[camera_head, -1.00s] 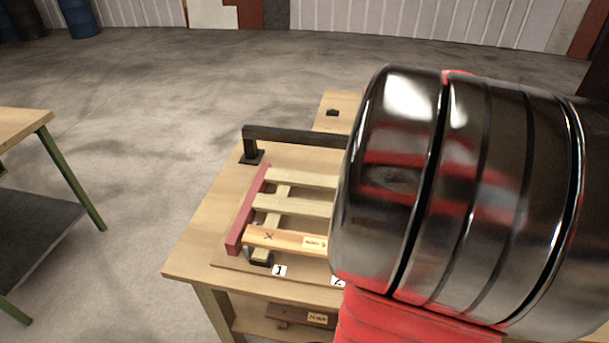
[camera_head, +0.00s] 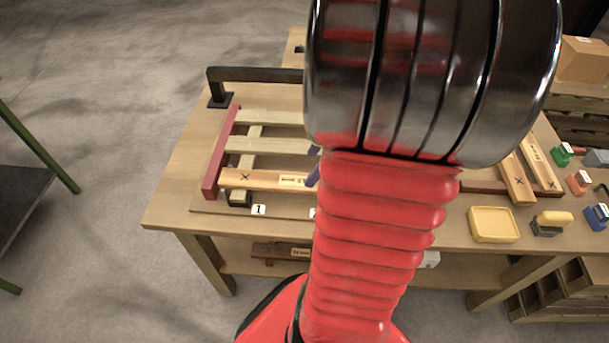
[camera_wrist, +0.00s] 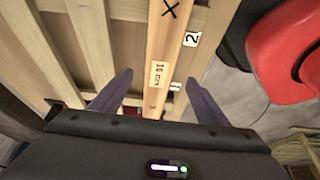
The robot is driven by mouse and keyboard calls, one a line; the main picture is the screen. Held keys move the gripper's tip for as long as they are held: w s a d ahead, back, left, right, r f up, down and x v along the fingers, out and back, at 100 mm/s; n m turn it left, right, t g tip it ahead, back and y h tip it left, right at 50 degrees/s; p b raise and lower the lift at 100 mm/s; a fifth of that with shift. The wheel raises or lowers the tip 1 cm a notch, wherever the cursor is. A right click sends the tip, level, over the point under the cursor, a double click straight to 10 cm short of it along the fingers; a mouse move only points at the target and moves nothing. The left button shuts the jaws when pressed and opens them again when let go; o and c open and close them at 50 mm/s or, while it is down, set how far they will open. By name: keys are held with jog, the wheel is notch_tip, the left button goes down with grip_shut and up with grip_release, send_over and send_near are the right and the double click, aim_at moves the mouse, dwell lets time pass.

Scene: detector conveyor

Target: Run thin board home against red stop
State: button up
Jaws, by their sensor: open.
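A light orange board (camera_head: 262,179) with an X and a small label lies across the near side of a slatted frame. Its left end is at the red stop (camera_head: 221,152); I cannot tell whether they touch. The board also shows in the wrist view (camera_wrist: 173,50), running between the two purple fingers of my gripper (camera_wrist: 158,90). The fingers are open, one on each side of it, with gaps visible. In the head view my gripper (camera_head: 313,167) is mostly hidden behind my arm, as is the board's right end.
Two paler slats (camera_head: 272,118) cross the frame behind the board. A dark bar (camera_head: 255,75) stands at the back. At right lie marked boards (camera_head: 517,180), a yellow tray (camera_head: 493,224) and several small coloured items. Another board (camera_head: 280,251) is on the lower shelf.

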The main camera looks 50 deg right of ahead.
aim_at(296, 180)
jog(key=x, duration=0.6)
jog(key=shift+w+f, duration=0.1)
jog(key=shift+f, duration=0.1)
jog(key=shift+c, duration=0.5)
jog(key=c, duration=1.1)
jog(key=shift+c, duration=0.2)
jog(key=shift+w+a, duration=0.15)
jog(key=shift+w+a, duration=0.3)
jog(key=shift+w, duration=0.15)
jog(key=o, duration=1.2)
